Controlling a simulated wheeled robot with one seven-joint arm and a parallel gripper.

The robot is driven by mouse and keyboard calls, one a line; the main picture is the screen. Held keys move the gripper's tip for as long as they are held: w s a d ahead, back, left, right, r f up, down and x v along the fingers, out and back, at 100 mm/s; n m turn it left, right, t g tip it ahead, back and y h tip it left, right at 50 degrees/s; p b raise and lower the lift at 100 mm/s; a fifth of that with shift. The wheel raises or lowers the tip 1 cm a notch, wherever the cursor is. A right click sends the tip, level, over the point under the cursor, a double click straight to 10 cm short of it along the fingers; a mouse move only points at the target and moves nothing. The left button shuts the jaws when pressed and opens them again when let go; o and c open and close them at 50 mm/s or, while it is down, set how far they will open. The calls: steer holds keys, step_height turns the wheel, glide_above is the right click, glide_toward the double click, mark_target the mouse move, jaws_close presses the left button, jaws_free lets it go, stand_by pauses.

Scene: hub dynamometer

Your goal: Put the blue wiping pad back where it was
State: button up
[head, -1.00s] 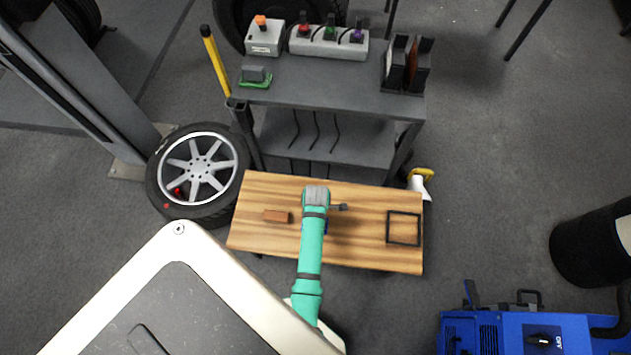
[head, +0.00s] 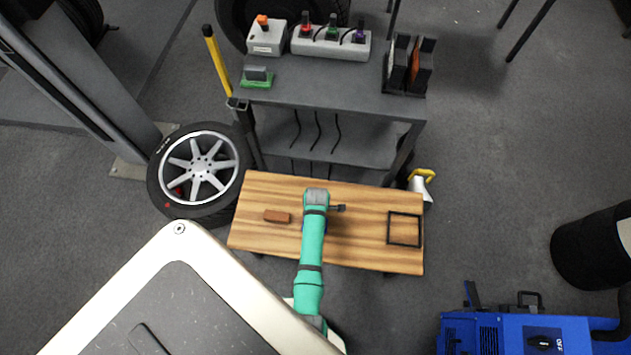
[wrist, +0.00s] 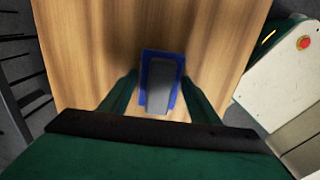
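The blue wiping pad, blue with a grey block on top, shows in the wrist view (wrist: 161,82), in the middle, between the two fingers of my gripper (wrist: 162,88). The fingertips lie close along its left and right sides. I cannot tell whether they press on it, or whether the pad rests on the wood or is just above it. In the head view my gripper is over the middle of the wooden table (head: 370,240), and my green arm hides most of the pad. A black square outline (head: 389,228) lies on the table's right part.
A brown block (head: 277,216) lies on the table to the left of my arm. A grey cart (head: 330,98) stands behind, a wheel (head: 200,170) at the left, a spray bottle (head: 421,184) beyond the right corner. The wood between my arm and the outline is mostly clear.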

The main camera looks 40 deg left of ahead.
steer(key=shift+o, duration=0.9)
steer(key=shift+d, duration=0.1)
step_height(320, 180, up, 12)
steer(key=shift+r, duration=0.15)
